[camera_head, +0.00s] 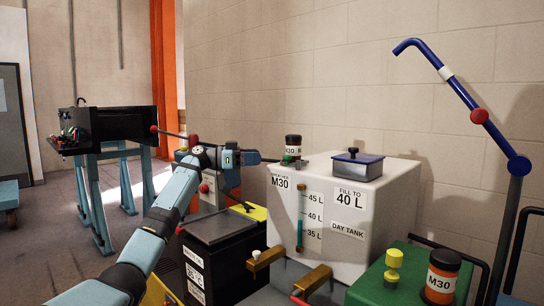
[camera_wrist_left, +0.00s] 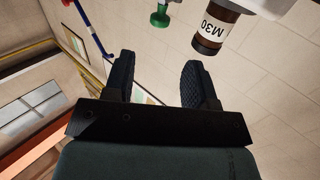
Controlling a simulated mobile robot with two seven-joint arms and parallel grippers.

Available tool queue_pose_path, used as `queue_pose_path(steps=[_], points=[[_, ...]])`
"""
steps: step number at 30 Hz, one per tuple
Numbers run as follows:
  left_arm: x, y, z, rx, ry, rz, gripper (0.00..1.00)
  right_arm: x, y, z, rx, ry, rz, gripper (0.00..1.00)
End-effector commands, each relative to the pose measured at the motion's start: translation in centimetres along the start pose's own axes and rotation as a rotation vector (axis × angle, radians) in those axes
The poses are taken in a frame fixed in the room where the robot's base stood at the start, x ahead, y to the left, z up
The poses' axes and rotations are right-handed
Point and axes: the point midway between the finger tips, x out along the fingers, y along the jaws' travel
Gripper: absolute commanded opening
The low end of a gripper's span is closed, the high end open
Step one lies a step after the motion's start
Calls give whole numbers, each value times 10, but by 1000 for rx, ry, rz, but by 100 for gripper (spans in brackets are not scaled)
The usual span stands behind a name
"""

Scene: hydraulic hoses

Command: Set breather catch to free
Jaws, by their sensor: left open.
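A dark canister with an M30 label, the breather (camera_head: 293,145), stands on the left rear of the white day tank (camera_head: 390,225). A small green part, seemingly the breather catch (camera_head: 287,159), sits low beside it; its setting cannot be read. My left gripper (camera_head: 268,158) is level with the catch, just left of it, and its fingers are small in the head view. In the left wrist view my left gripper (camera_wrist_left: 159,72) is open and empty. There the green knob (camera_wrist_left: 160,17) lies beyond the fingertips, with the M30 canister (camera_wrist_left: 212,32) to its right. My right gripper is not in view.
A lidded filler box (camera_head: 357,165) stands on the tank. A black-topped box (camera_head: 220,230) is in front of my forearm. A blue pipe (camera_head: 460,90) rises at right.

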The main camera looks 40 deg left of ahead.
Motion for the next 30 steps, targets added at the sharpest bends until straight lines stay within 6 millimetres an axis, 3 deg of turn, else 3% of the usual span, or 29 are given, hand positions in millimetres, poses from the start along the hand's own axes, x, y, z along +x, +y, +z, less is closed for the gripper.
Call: queue_pose_path(steps=[3, 9, 30], points=[[-18, 0, 0, 0, 0, 0, 51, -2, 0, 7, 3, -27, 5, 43], [-31, 0, 0, 0, 1, 1, 51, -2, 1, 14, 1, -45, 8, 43], [-32, 0, 0, 0, 0, 0, 51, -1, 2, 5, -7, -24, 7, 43]])
